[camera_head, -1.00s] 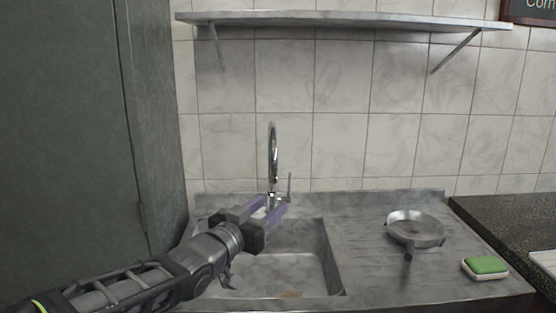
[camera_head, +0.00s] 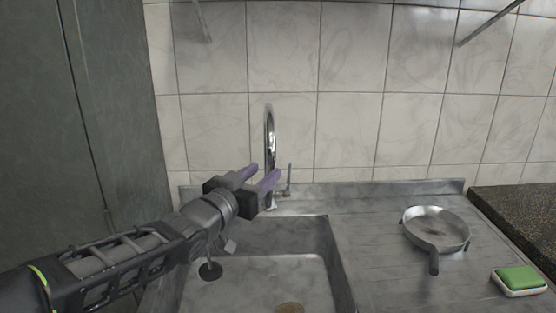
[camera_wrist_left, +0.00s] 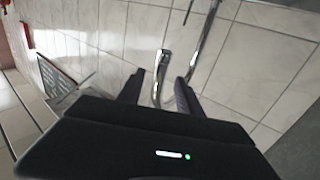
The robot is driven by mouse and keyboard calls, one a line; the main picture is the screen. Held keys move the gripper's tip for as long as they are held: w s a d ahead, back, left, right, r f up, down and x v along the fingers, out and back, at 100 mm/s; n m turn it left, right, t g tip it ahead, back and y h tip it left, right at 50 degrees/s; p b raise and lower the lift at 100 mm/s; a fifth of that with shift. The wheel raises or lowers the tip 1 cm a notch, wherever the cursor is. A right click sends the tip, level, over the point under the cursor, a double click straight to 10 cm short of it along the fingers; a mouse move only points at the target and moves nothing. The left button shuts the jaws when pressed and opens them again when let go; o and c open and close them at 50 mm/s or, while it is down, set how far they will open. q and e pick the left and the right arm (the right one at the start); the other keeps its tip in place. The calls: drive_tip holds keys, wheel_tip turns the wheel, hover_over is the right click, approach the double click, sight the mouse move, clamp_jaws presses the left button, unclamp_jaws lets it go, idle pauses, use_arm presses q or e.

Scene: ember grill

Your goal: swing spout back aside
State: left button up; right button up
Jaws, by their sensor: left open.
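The chrome faucet's tall, curved spout (camera_head: 270,130) rises behind the sink, with a thin lever (camera_head: 289,178) to the right of its base. My left gripper (camera_head: 264,172) is open, its purple fingers pointing at the lower part of the spout and overlapping it in the head view. In the left wrist view, my left gripper (camera_wrist_left: 159,77) has a short chrome faucet part (camera_wrist_left: 163,72) showing between its fingers, and a longer chrome tube (camera_wrist_left: 205,40) rises past the right finger. I cannot tell whether the fingers touch the faucet. My right gripper is not in view.
The sink basin (camera_head: 337,262) lies below and right of my left gripper. A metal pan (camera_head: 436,226) and a green sponge (camera_head: 519,279) in a white dish are on the right. A tall dark cabinet (camera_head: 110,110) stands at the left; a tiled wall is behind.

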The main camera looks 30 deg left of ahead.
use_arm(q)
drive_tip(key=w+p, duration=0.1)
drive_tip(key=w, duration=0.6)
drive_tip(key=shift+w+a, duration=0.35)
clamp_jaws()
idle(1.2)
